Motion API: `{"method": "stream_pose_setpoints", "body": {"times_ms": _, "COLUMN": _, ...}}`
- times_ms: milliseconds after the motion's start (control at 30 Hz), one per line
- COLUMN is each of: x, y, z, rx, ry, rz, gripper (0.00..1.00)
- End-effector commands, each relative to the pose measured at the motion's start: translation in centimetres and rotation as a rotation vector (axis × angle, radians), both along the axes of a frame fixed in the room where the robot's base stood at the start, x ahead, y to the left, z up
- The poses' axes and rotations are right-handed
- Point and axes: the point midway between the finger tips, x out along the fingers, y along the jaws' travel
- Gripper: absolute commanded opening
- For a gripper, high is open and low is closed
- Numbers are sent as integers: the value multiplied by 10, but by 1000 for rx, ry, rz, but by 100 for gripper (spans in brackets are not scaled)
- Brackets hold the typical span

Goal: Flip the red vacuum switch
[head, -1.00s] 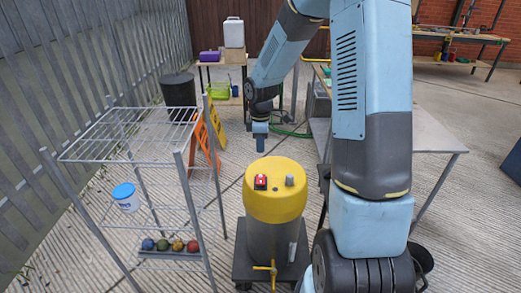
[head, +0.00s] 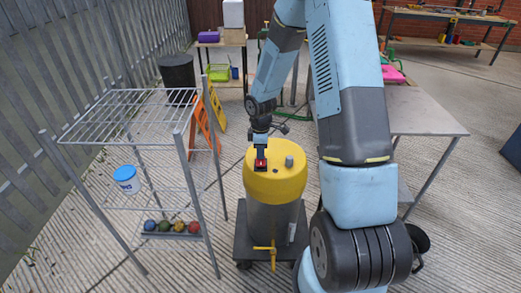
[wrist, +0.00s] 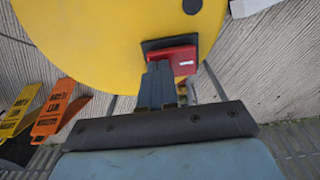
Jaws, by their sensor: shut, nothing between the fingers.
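The vacuum has a yellow top (head: 284,183) on a grey drum (head: 271,222) that stands on a dark wheeled base. The red switch (head: 260,164) sits on the left part of the yellow top. It also shows in the wrist view (wrist: 183,60) as a red rocker in a dark frame. My gripper (head: 261,155) points down at the switch from above. In the wrist view its shut fingertips (wrist: 158,70) are at the near-left edge of the red rocker and hide part of it. I cannot tell whether they touch it. Nothing is between the fingers.
A grey knob (head: 289,161) stands on the yellow top right of the switch. A metal table (head: 425,112) stands right. Orange and yellow wet-floor signs (head: 204,120) stand behind the rack.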

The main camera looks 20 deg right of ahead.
Motion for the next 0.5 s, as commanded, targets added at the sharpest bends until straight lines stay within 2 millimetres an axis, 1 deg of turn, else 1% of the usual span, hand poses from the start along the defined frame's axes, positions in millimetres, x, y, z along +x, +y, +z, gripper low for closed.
{"method": "stream_pose_setpoints", "body": {"times_ms": 500, "x": 1, "y": 0, "z": -3, "rx": 7, "ry": 29, "rz": -1, "gripper": 0}}
